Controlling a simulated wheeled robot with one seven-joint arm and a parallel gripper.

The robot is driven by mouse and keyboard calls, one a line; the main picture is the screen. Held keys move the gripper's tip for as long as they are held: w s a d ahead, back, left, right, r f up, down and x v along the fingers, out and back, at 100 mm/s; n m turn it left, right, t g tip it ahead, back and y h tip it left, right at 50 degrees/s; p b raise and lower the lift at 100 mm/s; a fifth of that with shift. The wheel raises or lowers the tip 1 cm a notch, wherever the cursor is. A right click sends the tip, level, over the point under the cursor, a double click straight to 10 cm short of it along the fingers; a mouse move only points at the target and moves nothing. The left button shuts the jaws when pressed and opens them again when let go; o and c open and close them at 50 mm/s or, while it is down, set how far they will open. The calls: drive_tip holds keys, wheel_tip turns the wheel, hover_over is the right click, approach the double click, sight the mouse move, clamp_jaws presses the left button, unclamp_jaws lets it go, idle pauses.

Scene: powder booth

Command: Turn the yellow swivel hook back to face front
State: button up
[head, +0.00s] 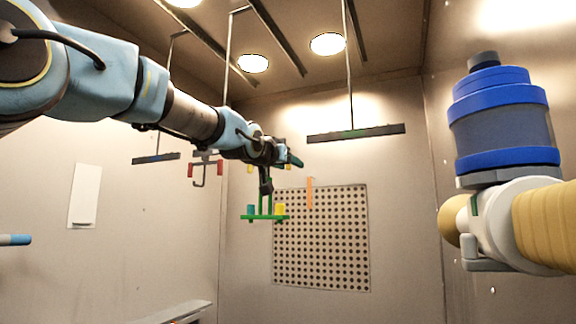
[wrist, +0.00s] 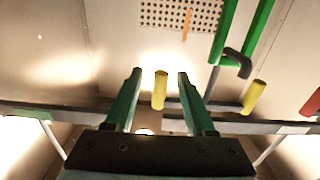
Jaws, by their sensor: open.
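My gripper (wrist: 160,74) is open, with one finger on each side of a short upright yellow peg (wrist: 160,90) in the wrist view. A gap shows between the peg and each finger. A second yellow peg (wrist: 253,97) stands tilted to the right, outside the fingers, below a dark curved hook (wrist: 237,62). I cannot tell for sure which yellow piece is the swivel hook, or which way it faces. In the head view my gripper (head: 293,160) is small and partly hidden by my arm, above a green hanger (head: 264,217) carrying a yellow cylinder (head: 280,210) and a teal cylinder (head: 250,210).
An orange strip (head: 310,191) hangs before the perforated wall panel (head: 335,240). Dark bars (head: 355,132) hang from ceiling rails. A red-ended hook (head: 191,169) hangs left of the green hanger. A blue-capped fixture (head: 503,125) stands at right. Below the green hanger is open room.

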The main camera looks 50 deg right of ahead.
drive_tip(key=shift+a, duration=0.1)
drive_tip(key=b+v, duration=0.4)
drive_tip(key=v, duration=0.4)
drive_tip(key=shift+a+b, duration=0.35)
drive_tip(key=shift+a, duration=0.05)
drive_tip(key=shift+s, duration=0.15)
idle(0.4)
